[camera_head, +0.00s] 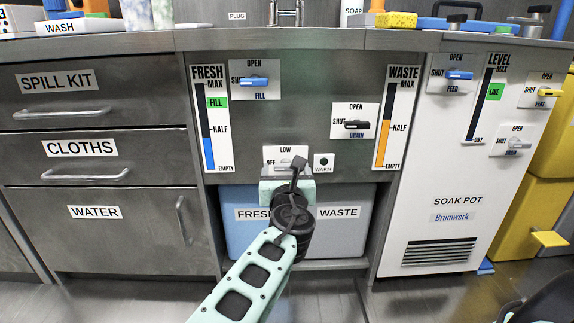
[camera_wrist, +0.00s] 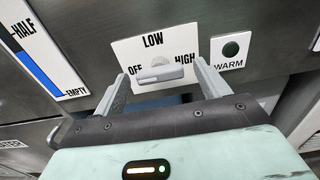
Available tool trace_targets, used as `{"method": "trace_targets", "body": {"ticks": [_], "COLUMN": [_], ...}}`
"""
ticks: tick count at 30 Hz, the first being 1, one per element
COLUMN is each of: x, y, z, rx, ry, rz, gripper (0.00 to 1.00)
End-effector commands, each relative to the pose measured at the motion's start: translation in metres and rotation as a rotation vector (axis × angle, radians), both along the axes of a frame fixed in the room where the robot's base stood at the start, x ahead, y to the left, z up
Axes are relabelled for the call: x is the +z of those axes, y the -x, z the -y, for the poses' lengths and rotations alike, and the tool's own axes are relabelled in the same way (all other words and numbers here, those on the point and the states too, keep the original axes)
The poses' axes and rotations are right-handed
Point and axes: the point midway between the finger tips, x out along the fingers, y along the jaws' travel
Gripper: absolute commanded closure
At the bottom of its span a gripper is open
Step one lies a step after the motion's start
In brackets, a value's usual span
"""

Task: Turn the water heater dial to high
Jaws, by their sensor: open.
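The water heater dial (camera_wrist: 160,74) is a light grey knob with a bar handle, on a white plate (camera_wrist: 125,50) marked OFF, LOW and HIGH. In the wrist view its bar lies nearly level, its left end by OFF. My gripper (camera_wrist: 160,77) is open, one finger on each side of the dial: the left finger below OFF, the right finger by HIGH. I cannot tell whether either finger touches the dial.
A WARM indicator (camera_wrist: 231,49), dark green, sits just right of the plate. Above are the FILL (camera_head: 254,81) and DRAIN (camera_head: 356,124) valve handles and the FRESH (camera_head: 209,130) and WASTE (camera_head: 382,140) gauges. Below, FRESH (camera_head: 242,235) and WASTE (camera_head: 345,230) tanks stand in an open bay.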

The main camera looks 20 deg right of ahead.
Motion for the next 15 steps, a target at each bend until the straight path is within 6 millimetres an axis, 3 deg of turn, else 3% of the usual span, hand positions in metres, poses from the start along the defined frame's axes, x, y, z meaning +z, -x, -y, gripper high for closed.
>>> {"method": "trace_targets", "body": {"ticks": [12,13,15], "x": [0.0003,0.0002,0.0002], "y": [0.0027,0.0027,0.0027], "z": [-0.0016,-0.0016,-0.0016], "rx": [0.001,0.001,0.001], "ry": [-0.001,-0.001,-0.001], "rz": [0.000,0.000,0.000], "gripper": [0.25,0.28,0.48]}}
